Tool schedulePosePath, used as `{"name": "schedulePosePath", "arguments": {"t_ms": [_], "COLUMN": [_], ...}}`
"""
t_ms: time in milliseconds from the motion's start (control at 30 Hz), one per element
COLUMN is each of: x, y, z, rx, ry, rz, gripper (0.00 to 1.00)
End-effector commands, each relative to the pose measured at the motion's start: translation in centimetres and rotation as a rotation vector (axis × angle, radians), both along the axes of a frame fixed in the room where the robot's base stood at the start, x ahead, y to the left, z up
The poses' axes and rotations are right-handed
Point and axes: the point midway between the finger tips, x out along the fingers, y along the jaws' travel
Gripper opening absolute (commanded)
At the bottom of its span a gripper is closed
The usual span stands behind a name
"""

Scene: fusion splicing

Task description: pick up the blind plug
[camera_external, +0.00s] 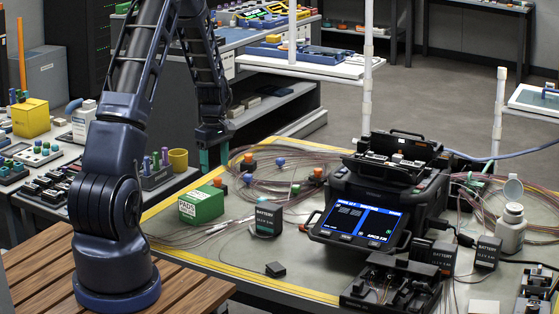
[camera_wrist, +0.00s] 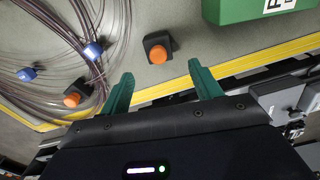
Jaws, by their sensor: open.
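No piece is labelled as the blind plug; the likeliest are small black pieces with orange round tops. One (camera_wrist: 158,48) lies just beyond my fingertips in the wrist view, and in the external view it (camera_external: 217,183) sits beside the green box. A second orange-topped piece (camera_wrist: 72,99) lies to the left in the wrist view, near the cables; it also shows in the external view (camera_external: 248,159). My gripper (camera_wrist: 161,73) has its two green fingers apart with nothing between them. In the external view my gripper (camera_external: 213,158) hangs above the mat's yellow-striped edge.
A green box (camera_wrist: 262,8) stands close by at the upper right of the wrist view. Coiled thin cables (camera_wrist: 60,30) with blue clips (camera_wrist: 93,50) lie at the left.

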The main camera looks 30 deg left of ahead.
Motion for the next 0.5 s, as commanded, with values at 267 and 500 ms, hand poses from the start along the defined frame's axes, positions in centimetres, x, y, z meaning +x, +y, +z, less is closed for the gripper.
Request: {"name": "schedulePosePath", "arguments": {"t_ms": [267,500], "x": [0.0,-0.1], "y": [-0.1,-0.8], "z": [-2.2,-5.0], "rx": [0.0,-0.002], "ry": [0.001,0.002], "rz": [-0.001,0.0], "gripper": [0.64,0.64]}}
